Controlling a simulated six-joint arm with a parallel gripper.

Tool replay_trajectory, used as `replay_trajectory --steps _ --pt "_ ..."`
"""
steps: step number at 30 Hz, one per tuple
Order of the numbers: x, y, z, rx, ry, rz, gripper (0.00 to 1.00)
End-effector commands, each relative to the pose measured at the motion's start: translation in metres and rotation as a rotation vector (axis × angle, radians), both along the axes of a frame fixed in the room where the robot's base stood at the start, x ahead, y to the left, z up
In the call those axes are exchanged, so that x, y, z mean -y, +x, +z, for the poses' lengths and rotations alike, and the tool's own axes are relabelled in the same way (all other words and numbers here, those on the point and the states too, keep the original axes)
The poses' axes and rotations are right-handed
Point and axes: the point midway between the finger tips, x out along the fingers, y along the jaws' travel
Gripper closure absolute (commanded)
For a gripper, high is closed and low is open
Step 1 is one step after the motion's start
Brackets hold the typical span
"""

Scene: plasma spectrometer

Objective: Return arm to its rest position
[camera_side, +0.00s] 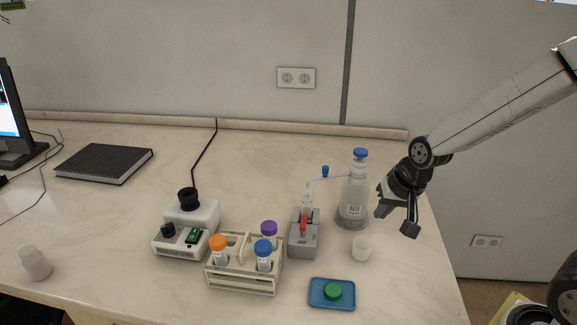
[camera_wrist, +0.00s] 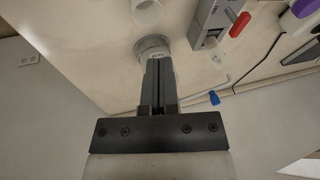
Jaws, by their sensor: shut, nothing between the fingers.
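My gripper (camera_side: 382,211) hangs in the air at the right of the side view, just right of the dispenser bottle (camera_side: 353,198). It points down and to the left, above the table's right edge. In the wrist view my gripper (camera_wrist: 158,62) has its two dark fingers together with nothing between them. The fingers overlap the bottle (camera_wrist: 152,45) in that view and hide part of it. I cannot tell from this whether they touch it, but the side view shows a gap.
A small white cup (camera_side: 361,249), a grey device (camera_side: 304,240), a tube rack (camera_side: 243,277) with orange, blue and purple caps, a vortex mixer (camera_side: 186,230) and a blue tray (camera_side: 318,301) with a green cap (camera_side: 333,291) stand nearby.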

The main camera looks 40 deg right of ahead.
Motion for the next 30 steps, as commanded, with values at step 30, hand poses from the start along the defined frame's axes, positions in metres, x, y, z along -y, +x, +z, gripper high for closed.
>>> replay_trajectory --steps 30 --pt "-0.015 -0.059 -0.030 -0.120 -0.204 0.580 1.00"
